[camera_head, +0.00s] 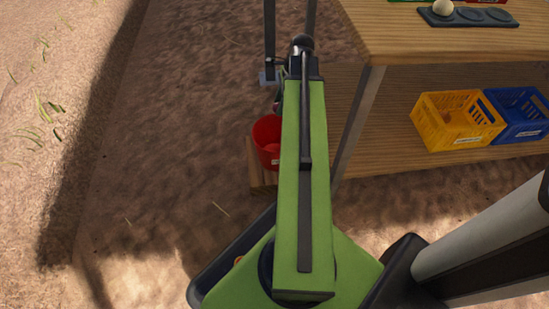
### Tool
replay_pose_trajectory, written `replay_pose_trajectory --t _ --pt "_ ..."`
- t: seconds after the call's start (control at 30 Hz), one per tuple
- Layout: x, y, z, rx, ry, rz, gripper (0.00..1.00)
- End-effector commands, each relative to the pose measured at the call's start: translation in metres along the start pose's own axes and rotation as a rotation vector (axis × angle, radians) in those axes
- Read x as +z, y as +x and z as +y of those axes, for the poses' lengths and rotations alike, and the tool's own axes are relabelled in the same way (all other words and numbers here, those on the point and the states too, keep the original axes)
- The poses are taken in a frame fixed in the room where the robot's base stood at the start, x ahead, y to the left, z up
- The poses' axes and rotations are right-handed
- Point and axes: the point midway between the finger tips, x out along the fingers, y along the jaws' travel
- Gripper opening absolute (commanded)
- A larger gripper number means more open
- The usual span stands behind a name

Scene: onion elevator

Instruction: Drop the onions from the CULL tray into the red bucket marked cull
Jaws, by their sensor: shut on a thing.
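The red bucket (264,134) stands on a low wooden block left of the bench leg. My green arm covers its right side, and a reddish shape shows inside it; its marking cannot be read. My gripper (277,98) is above the bucket's far rim, mostly hidden behind my arm. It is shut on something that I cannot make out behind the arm. A dark tray (487,17) with round hollows lies on the bench top at the upper right. One pale onion (443,7) sits in its left hollow; the other visible hollows look empty. I see no readable label on this tray.
The wooden bench (400,35) fills the upper right. A yellow crate (433,123) and a blue crate (521,112) stand on its lower shelf. The bench leg (357,122) rises close to the right of my arm. Bare soil is clear on the left.

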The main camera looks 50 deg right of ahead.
Motion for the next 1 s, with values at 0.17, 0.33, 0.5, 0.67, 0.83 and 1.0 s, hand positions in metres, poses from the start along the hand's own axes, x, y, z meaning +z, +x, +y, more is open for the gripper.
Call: replay_pose_trajectory --t 0.17,0.33,0.5,0.67,0.83,1.0 --pt "0.000 0.001 0.000 0.000 -0.001 0.000 0.03" --pt "-0.004 0.014 0.000 0.000 0.000 0.000 0.03" --pt "-0.011 0.038 0.000 0.000 0.000 0.000 0.03" --pt "-0.016 0.056 0.000 0.000 0.001 0.000 0.03" --pt "-0.017 0.059 0.000 0.000 0.001 0.000 0.03" --pt "-0.017 0.057 0.000 0.000 0.001 0.000 0.45"
